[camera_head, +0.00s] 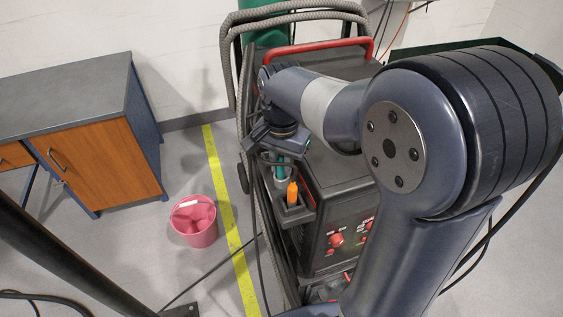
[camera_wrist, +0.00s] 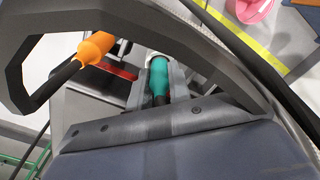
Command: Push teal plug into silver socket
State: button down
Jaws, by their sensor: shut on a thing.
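The teal plug (camera_wrist: 160,76) is between the fingers of my gripper (camera_wrist: 161,82) in the wrist view, with its dark cable end towards the palm. It also shows as a small teal strip (camera_head: 281,170) under my gripper in the head view. My gripper is shut on it. A pale silver piece, apparently the silver socket (camera_head: 281,182), lies directly below the plug in the head view. The plug's front end is at or in it; how deep it sits is too small to tell.
An orange plug (camera_wrist: 97,46) with a black cable stands close beside my gripper; it also shows in the head view (camera_head: 292,192). A black machine (camera_head: 342,200) with red knobs and a red handle is alongside. A pink bucket (camera_head: 194,221) stands on the floor.

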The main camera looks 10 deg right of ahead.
aim_at(282, 161)
jog(key=shift+f, duration=0.2)
jog(key=c, duration=1.3)
grip_release()
jog(key=shift+r, duration=0.1)
notch_tip(282, 161, up, 12)
jog(key=shift+r, duration=0.15)
jog(key=shift+f, duration=4.3)
jog(key=shift+f, duration=0.1)
